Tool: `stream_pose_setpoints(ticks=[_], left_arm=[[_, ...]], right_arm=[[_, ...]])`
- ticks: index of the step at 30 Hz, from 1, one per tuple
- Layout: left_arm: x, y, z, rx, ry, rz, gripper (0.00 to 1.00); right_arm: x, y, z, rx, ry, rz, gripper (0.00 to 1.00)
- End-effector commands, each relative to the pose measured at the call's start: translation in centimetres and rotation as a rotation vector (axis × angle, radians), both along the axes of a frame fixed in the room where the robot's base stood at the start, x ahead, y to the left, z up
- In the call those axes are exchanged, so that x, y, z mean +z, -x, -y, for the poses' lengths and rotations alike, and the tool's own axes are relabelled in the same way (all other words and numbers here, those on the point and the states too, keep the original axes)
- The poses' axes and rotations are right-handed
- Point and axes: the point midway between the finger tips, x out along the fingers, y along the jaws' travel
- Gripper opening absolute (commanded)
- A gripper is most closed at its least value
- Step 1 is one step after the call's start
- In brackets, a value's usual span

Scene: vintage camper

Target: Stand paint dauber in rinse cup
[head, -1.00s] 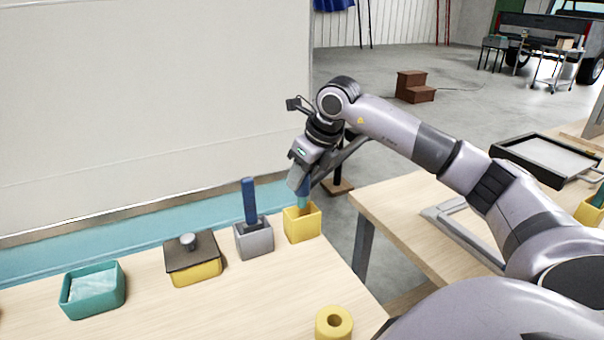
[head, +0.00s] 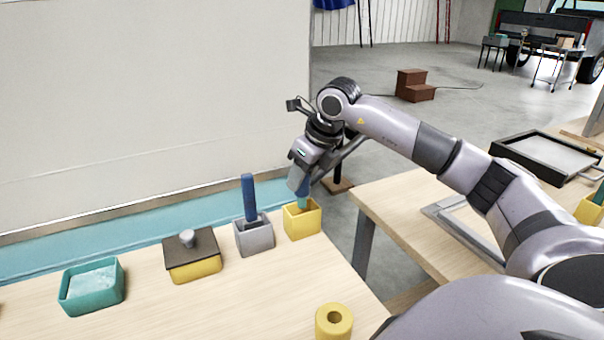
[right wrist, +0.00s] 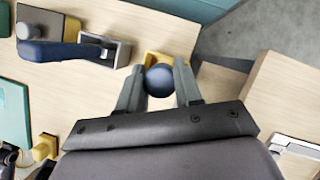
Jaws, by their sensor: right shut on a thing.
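The paint dauber, with a blue top (right wrist: 159,80) and a teal lower part (head: 302,201), is upright in my right gripper (head: 301,187). The gripper's two fingers are shut on it; it also shows in the right wrist view (right wrist: 160,88). The dauber's lower end is inside the open square yellow cup (head: 303,225), and the cup's wall hides its tip. I cannot tell whether it touches the bottom. A grey square cup (head: 254,240) stands just left, with another blue handle (head: 249,198) upright in it. Which cup is the rinse cup is not marked. My left gripper is not in view.
Left of the cups are a yellow box with a dark knobbed lid (head: 192,262) and a teal tub (head: 92,292). A second table (head: 400,205) stands right, across a gap. A pale wall rises behind.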

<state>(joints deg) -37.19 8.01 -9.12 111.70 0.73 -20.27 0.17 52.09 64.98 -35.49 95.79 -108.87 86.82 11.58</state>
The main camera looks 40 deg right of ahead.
Motion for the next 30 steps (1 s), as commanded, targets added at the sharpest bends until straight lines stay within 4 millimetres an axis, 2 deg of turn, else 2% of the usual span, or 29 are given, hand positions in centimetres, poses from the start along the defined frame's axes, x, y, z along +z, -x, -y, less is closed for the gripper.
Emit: stream_pose_setpoints(ticks=[30], left_arm=[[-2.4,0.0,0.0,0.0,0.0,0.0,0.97]], right_arm=[[-3.2,0.0,0.0,0.0,0.001,0.0,0.0]])
